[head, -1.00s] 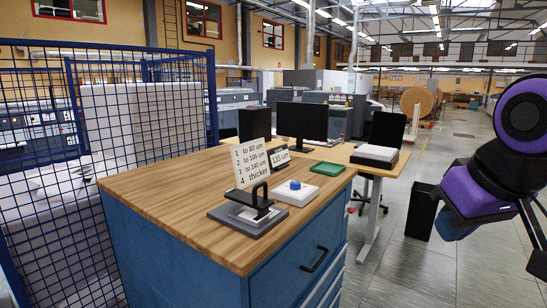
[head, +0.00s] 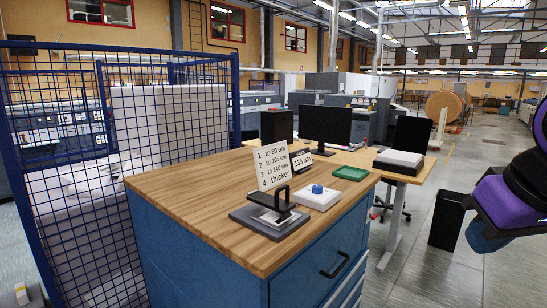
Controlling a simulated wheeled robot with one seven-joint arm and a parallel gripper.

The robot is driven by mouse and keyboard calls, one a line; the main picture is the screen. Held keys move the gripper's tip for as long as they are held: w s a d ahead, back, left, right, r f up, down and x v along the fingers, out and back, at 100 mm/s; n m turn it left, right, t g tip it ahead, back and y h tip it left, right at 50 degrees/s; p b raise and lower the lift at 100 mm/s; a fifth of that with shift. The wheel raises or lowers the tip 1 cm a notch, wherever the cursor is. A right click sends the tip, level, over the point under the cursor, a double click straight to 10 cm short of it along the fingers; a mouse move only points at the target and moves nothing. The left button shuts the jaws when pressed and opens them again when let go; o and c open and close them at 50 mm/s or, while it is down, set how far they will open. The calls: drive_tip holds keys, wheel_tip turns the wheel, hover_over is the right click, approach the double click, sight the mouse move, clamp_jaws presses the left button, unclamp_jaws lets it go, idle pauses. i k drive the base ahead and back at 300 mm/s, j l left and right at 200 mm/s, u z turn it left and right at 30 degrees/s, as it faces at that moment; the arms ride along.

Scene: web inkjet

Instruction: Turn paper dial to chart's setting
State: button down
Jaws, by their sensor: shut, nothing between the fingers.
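The paper dial looks like the blue knob (head: 317,188) on a small white box (head: 316,200) on the wooden cabinet top. Its pointer and marks are too small to read. The chart (head: 273,166) is a white card standing behind a black-handled device. It reads 1 to 80 um, 2 to 105 um, 3 to 140 um, 4 thicker. A smaller card (head: 302,161) beside it reads 135 um. My purple and black arm shows at the right edge, well away from the dial. My gripper is outside the frame.
The device (head: 268,222) with a black handle stands left of the white box. A green tray (head: 350,173) lies behind the box. The wooden top (head: 190,195) is bare on its left. A blue wire cage (head: 60,150) stands left of the cabinet.

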sight(316, 189)
drive_tip(key=i+l+u, duration=0.15)
drive_tip(key=i+l, duration=0.15)
drive_tip(key=i, duration=0.15)
drive_tip(key=i+l+u, duration=0.15)
drive_tip(key=i+l, duration=0.2)
drive_tip(key=i, duration=0.1)
